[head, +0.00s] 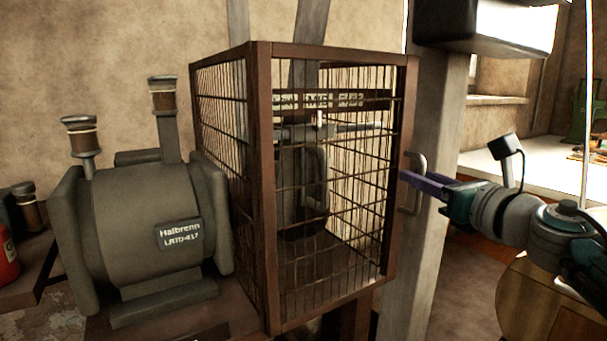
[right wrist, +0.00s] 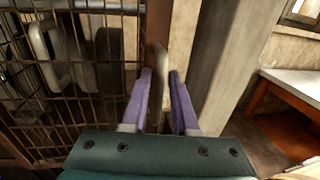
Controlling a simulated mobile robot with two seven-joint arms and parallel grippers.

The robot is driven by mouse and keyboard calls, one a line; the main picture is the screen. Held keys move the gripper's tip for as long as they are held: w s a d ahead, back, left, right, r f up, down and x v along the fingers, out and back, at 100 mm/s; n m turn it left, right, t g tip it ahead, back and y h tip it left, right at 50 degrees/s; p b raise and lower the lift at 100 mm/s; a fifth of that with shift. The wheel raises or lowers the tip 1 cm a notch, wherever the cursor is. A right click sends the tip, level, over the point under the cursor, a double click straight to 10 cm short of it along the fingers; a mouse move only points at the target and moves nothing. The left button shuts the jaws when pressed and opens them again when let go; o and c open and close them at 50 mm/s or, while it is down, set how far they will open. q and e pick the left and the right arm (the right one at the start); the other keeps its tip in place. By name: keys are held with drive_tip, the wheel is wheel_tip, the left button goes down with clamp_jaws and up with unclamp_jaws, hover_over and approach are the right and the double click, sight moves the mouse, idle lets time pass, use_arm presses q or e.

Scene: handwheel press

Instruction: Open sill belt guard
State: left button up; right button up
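The belt guard (head: 332,97) is a brown-framed wire-mesh cage in the middle of the head view. Its front looks shut in its frame. A pale upright handle (head: 418,160) is at its right edge, and it also shows in the right wrist view (right wrist: 160,68). My right gripper (head: 408,179) comes in from the right with purple fingers at the handle's middle and hides part of it. In the right wrist view the fingers (right wrist: 161,75) stand apart, one on each side of the handle. I cannot tell whether they touch it. My left gripper is not in view.
A grey motor (head: 140,225) stands left of the guard. A grey post (head: 440,130) rises just behind the guard's right edge. A white-topped table (head: 515,160) is at the far right. A red object (head: 8,262) is at the left edge.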

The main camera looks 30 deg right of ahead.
drive_tip(key=shift+w, duration=0.1)
drive_tip(key=shift+c, duration=0.4)
clamp_jaws()
idle(1.0)
